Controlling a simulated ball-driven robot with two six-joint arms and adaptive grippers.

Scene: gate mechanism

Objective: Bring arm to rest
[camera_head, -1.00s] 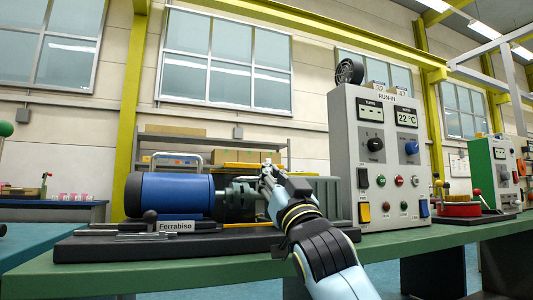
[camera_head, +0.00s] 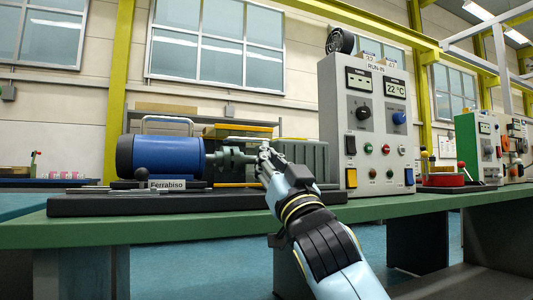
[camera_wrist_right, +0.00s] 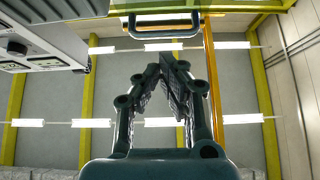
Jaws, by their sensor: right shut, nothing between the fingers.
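My right gripper (camera_head: 266,156) is in front of the motor set on the bench, its fingers closed together with nothing between them. In the right wrist view the right gripper (camera_wrist_right: 165,62) points up toward the ceiling, its fingertips meeting. The blue motor (camera_head: 160,157) lies on a dark base plate (camera_head: 120,204) to the left of the gripper, with a grey coupling and a grey-green housing (camera_head: 305,158) behind the gripper. I cannot tell whether the gripper touches any of these parts. My left gripper is not in view.
A grey run-in control panel (camera_head: 370,130) stands right of the motor set on the green bench (camera_head: 90,232). Further right are a red round part (camera_head: 443,180) and a green panel (camera_head: 470,145). Free floor shows below the bench.

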